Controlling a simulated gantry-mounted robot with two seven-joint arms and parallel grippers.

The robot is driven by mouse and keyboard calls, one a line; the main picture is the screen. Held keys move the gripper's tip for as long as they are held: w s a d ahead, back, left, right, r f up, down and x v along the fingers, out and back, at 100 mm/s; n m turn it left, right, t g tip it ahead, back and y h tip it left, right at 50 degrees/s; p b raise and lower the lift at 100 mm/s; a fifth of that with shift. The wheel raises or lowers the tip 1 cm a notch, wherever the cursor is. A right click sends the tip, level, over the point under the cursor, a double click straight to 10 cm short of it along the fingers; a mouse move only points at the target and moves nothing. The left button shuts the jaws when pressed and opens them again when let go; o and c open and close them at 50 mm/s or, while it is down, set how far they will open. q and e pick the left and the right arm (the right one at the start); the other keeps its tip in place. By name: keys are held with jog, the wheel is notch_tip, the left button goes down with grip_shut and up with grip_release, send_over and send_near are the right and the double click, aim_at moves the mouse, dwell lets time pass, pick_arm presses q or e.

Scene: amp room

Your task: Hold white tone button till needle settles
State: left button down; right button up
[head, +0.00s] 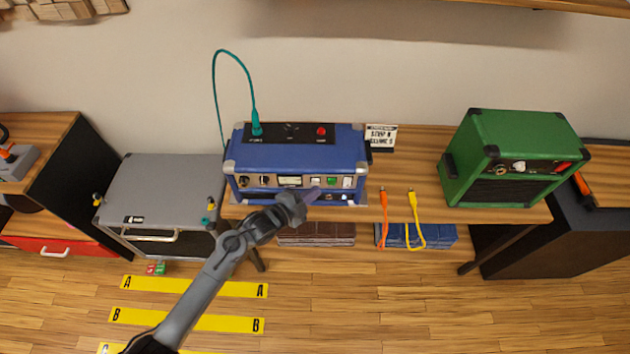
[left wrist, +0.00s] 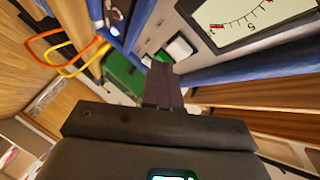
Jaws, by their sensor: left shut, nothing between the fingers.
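The blue amp (head: 297,160) stands on the wooden bench, its front panel carrying a needle meter (head: 290,181), a white button (head: 315,182), a green button (head: 331,182) and another white control (head: 348,182). My left gripper (head: 312,196) is just in front of the panel below the white button. In the left wrist view its shut, empty fingers (left wrist: 163,82) point at the panel, close to a white button (left wrist: 180,48); I cannot tell whether they touch it. The meter face (left wrist: 250,22) is partly cut off there, and I cannot make out its needle. My right gripper is out of view.
A green amp (head: 515,158) stands on the bench at right. Orange (head: 383,220) and yellow (head: 414,220) cables hang over the bench edge. A teal cable (head: 256,125) plugs into the blue amp's top. A grey cabinet (head: 165,185) stands at left.

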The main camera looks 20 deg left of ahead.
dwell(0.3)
pick_arm(q)
jog(key=s+p, duration=0.1)
jog(key=s+d+p, duration=0.1)
jog(key=s, duration=0.1)
jog(key=s+p, duration=0.1)
jog(key=shift+s+d, duration=0.35)
jog(key=shift+d, duration=0.05)
dwell(0.3)
